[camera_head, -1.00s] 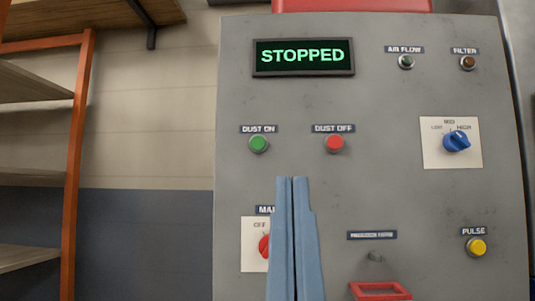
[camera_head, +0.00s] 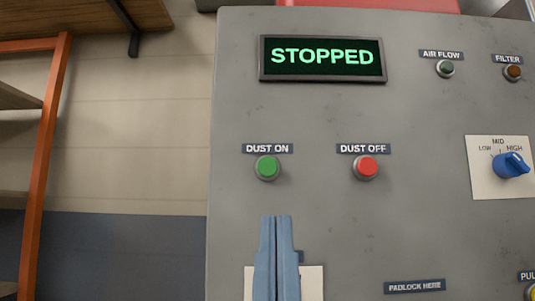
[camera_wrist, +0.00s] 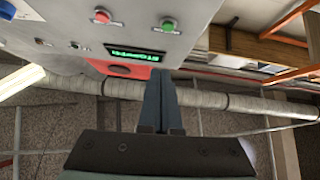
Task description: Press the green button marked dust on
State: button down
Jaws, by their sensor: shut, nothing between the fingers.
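The green button (camera_head: 267,167) sits on the grey panel under a label reading DUST ON. In the wrist view the green button (camera_wrist: 102,17) shows near the top edge. My gripper (camera_head: 276,218) has its two blue fingers shut together, with nothing between them. In the head view its tips appear below the green button, with bare panel visible between them. In the wrist view my gripper (camera_wrist: 160,60) points up the picture, with its tips over the panel's edge. I cannot tell how far the tips are from the panel surface.
A red button (camera_head: 366,167) marked DUST OFF is right of the green one. The display (camera_head: 322,59) reads STOPPED. A blue knob (camera_head: 509,166), AIR FLOW lamp (camera_head: 445,69) and FILTER lamp (camera_head: 513,72) are further right. An orange-framed shelf (camera_head: 45,150) stands at left.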

aim_at(272, 171)
jog(key=w+d+r+n+h+p, duration=0.25)
jog(key=w+r+p, duration=0.3)
jog(key=p, duration=0.85)
jog(key=s+a+n+y+p, duration=0.1)
jog(key=n+p, duration=0.3)
jog(key=p, duration=0.5)
jog(key=s+r+n+y+p, duration=0.1)
jog(key=n+y+p, duration=0.3)
jog(key=p, duration=0.5)
jog(key=s+a+n+g+y+p, duration=0.1)
jog(key=s+n+y+p, duration=0.2)
jog(key=p, duration=0.5)
jog(key=shift+s+a+r+n+y+p, duration=0.15)
jog(key=shift+a+n+y+p, duration=0.15)
jog(key=shift+n+p, duration=0.15)
jog(key=w+b, duration=0.2)
jog(key=w, duration=0.5)
jog(key=shift+w+b, duration=0.3)
jog(key=shift+b, duration=0.1)
jog(key=shift+w, duration=0.7)
